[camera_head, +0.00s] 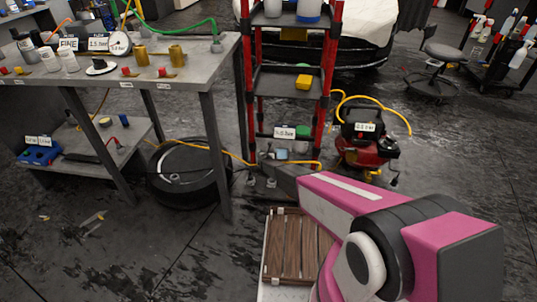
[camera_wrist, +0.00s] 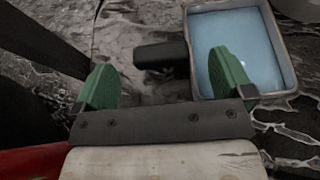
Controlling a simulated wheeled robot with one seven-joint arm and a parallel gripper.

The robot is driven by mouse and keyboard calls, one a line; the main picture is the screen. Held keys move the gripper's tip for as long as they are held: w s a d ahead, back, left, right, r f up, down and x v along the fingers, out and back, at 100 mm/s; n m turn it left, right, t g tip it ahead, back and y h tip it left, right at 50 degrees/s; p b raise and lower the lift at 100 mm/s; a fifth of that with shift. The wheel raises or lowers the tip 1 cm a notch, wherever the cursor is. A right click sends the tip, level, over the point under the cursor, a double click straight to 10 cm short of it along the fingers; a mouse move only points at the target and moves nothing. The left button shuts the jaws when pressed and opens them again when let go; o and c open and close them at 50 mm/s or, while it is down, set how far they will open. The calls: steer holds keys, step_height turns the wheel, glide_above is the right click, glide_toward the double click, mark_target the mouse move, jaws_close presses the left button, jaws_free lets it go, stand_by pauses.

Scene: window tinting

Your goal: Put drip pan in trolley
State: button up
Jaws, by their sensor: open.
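In the wrist view, a rectangular pan (camera_wrist: 290,70) with a grey rim and pale blue inside, seemingly the drip pan, is at upper right. A short dark bar like a handle (camera_wrist: 160,53) is on its left side. My gripper (camera_wrist: 166,80) has green fingertips spread apart with nothing between them. The right fingertip overlaps the view of the pan; I cannot tell whether they touch. The handle appears just beyond the gap. In the head view, the red-posted trolley (camera_head: 326,60) stands at centre. My pink arm reaches towards its foot, and my fingertips are not clear there.
A grey workbench (camera_head: 220,52) with gauges and fittings is at left, with a round black object (camera_head: 190,172) beneath. A red compressor (camera_head: 368,150) with a yellow hose stands right of the trolley. A slatted wooden piece (camera_head: 285,245) is in front. The right floor is mostly clear.

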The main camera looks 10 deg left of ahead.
steer(key=v, duration=0.9)
steer(key=shift+s+r, duration=0.1)
steer(key=shift+s, duration=0.15)
stand_by(0.7)
